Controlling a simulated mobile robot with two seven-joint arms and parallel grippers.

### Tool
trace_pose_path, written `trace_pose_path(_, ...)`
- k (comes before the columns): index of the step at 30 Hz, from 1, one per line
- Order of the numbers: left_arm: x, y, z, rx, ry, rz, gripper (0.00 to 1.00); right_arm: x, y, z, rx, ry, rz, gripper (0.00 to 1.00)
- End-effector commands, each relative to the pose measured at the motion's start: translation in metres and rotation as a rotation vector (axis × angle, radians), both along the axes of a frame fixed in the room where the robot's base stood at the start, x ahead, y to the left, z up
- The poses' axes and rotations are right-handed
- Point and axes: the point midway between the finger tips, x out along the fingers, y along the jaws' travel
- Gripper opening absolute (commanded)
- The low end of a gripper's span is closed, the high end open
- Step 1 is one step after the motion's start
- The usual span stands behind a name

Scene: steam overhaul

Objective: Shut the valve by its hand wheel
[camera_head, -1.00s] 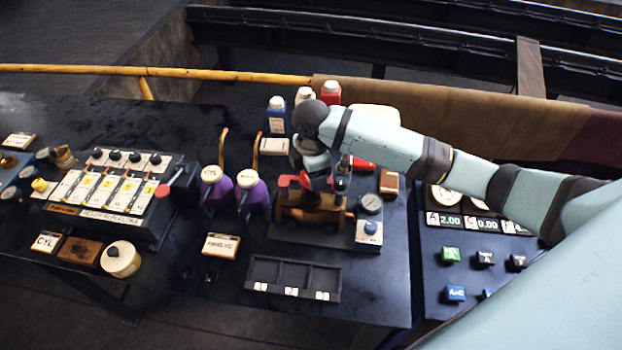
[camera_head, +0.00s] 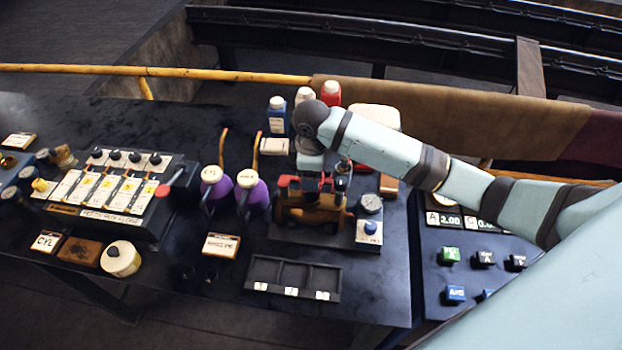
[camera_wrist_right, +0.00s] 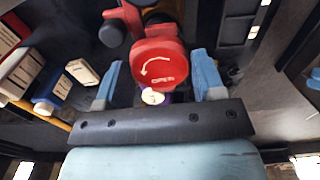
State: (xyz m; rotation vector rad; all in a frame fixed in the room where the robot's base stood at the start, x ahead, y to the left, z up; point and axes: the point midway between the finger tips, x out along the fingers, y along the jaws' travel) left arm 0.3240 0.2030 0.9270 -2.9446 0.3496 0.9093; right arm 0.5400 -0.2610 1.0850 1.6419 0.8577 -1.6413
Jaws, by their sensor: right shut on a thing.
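The valve is a brass-brown body (camera_head: 312,212) on a dark plate in the middle of the bench. Its red hand wheel (camera_wrist_right: 158,62), marked with a curved arrow and the word OPEN, shows in the right wrist view. My right gripper (camera_wrist_right: 157,78) is shut on the wheel, with one blue finger on each side of it. In the head view my right gripper (camera_head: 306,180) points down over the valve and hides much of the wheel. My left gripper is not in view.
A gauge with a blue knob (camera_head: 370,228) stands right of the valve. Several bottles, including a blue one (camera_head: 277,118), stand behind. An empty dark tray (camera_head: 290,275) lies in front. A button panel (camera_head: 470,262) is at the right.

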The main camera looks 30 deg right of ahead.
Motion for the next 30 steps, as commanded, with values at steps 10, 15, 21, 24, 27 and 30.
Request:
trace_pose_path(10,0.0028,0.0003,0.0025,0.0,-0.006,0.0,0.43,0.0007,0.0003,0.0009,0.002,-0.002,-0.218,0.39)
trace_pose_path(15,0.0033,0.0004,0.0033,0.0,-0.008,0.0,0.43,0.0007,0.0003,0.0009,0.001,-0.002,-0.216,0.81)
trace_pose_path(21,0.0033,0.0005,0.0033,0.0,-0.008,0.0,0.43,0.0003,0.0001,0.0004,0.0,-0.001,-0.215,0.93)
trace_pose_path(24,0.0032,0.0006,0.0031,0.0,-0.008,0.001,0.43,0.0,0.0,-0.0002,0.0,0.0,-0.215,0.81)
trace_pose_path(27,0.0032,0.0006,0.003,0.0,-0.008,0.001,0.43,0.0,0.0,-0.0002,0.0,0.0,-0.214,0.79)
trace_pose_path(30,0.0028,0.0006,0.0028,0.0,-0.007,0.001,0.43,0.0001,-0.0001,-0.0001,0.0,0.0,-0.214,0.79)
